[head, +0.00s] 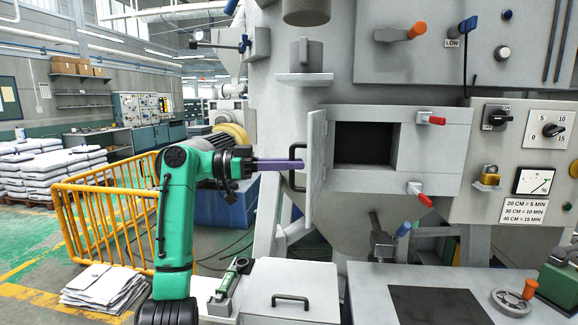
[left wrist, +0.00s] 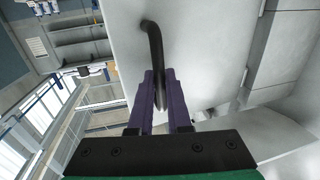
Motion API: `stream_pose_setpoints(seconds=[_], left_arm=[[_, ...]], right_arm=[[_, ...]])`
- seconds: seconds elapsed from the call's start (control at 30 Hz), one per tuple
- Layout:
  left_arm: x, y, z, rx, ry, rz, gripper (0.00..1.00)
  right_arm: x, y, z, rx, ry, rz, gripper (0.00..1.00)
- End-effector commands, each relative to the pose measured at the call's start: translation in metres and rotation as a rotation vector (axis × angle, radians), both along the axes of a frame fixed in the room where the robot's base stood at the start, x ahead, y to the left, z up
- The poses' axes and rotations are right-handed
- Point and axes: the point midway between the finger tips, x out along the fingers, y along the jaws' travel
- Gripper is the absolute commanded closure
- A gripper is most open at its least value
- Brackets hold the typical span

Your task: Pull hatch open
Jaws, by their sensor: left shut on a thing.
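The hatch door (head: 315,166) is a pale grey panel on the front of the machine. It stands swung out to the left, and the dark square opening (head: 363,143) shows to its right. Its black bar handle (head: 294,152) is on the door's outer face. My left gripper (head: 299,164), with purple fingers, is shut on the handle. In the left wrist view the fingers (left wrist: 161,92) close around the black handle (left wrist: 153,45), with the door's face (left wrist: 205,50) beyond. My right gripper is not in view.
Two red-tipped latches (head: 432,119) (head: 420,194) sit right of the opening. A grey box lid with a handle (head: 291,280) and a worktop with a handwheel (head: 514,301) are below. A yellow barrier (head: 105,215) stands left, behind my arm.

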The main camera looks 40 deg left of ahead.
Motion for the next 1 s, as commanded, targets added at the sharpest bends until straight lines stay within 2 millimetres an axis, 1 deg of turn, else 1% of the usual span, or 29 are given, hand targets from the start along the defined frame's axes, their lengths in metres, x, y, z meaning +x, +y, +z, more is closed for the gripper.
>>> stream_pose_setpoints(seconds=[0.23, 0.27, 0.3, 0.33, 0.63, 0.77, 0.87, 1.0], left_arm=[[0.001, 0.000, -0.001, 0.000, 0.003, 0.002, 1.00], [0.001, 0.000, -0.001, 0.000, 0.003, 0.002, 0.77], [0.001, 0.000, 0.000, -0.001, 0.002, 0.002, 0.61], [0.001, 0.000, 0.000, 0.000, 0.001, 0.002, 0.54], [0.000, 0.001, 0.000, 0.000, 0.000, 0.002, 0.54], [-0.006, 0.007, -0.001, -0.001, 0.001, 0.003, 0.54], [-0.019, 0.018, -0.003, -0.001, -0.001, 0.005, 0.54], [-0.045, 0.042, -0.003, -0.002, -0.002, 0.006, 0.54]], right_arm=[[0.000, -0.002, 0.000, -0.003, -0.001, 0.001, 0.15], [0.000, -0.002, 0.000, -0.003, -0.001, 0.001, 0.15], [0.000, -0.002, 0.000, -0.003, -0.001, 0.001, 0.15], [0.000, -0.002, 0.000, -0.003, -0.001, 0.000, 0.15], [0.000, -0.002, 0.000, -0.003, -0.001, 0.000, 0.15], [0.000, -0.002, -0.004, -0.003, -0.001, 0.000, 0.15], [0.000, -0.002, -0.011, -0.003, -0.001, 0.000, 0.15], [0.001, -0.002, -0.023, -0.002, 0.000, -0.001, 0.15]])
